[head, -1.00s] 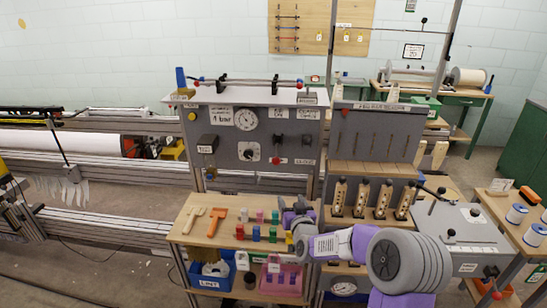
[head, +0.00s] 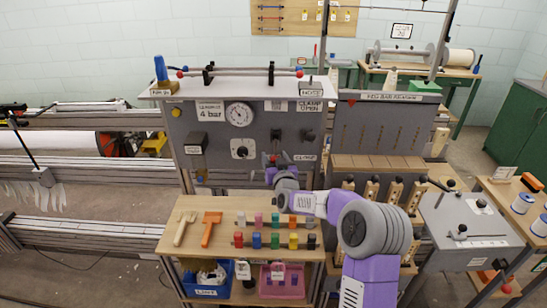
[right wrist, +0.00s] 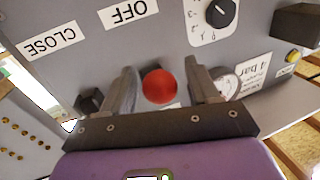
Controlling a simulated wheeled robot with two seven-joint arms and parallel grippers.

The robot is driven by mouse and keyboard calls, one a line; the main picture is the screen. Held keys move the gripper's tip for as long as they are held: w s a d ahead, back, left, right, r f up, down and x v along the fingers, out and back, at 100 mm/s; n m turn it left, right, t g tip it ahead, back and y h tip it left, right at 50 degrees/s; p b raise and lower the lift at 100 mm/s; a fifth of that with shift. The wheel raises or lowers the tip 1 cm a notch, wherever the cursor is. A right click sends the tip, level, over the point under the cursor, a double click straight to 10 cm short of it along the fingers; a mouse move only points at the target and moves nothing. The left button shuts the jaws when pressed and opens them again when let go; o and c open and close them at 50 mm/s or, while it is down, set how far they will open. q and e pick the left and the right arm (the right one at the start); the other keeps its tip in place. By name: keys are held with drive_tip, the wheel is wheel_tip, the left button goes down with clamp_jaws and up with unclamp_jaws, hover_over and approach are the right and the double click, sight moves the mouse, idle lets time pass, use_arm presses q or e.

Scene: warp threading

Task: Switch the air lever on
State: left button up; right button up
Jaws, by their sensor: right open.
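The air lever's red ball knob (right wrist: 160,86) is on the grey panel (head: 220,160). In the right wrist view it sits between the two open fingers of my right gripper (right wrist: 165,88), with a gap on each side. An OFF label (right wrist: 127,12) and a CLOSE label (right wrist: 48,42) show on the panel near it. In the head view my right gripper (head: 273,162) is at the panel's front, over the lever, and hides most of it. The lever's shaft is hidden. My left gripper is not in view.
A dial (right wrist: 221,12) and a gauge (right wrist: 226,82) are close to the gripper. A black knob (right wrist: 90,100) lies beside the left finger. Below the panel is a wooden shelf (head: 170,245) with tools and coloured blocks. Wooden-handled pieces (head: 394,186) stand to the right.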

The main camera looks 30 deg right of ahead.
drive_tip(key=shift+w+d, duration=0.2)
drive_tip(key=shift+w, duration=0.45)
drive_tip(key=shift+c, duration=0.4)
clamp_jaws()
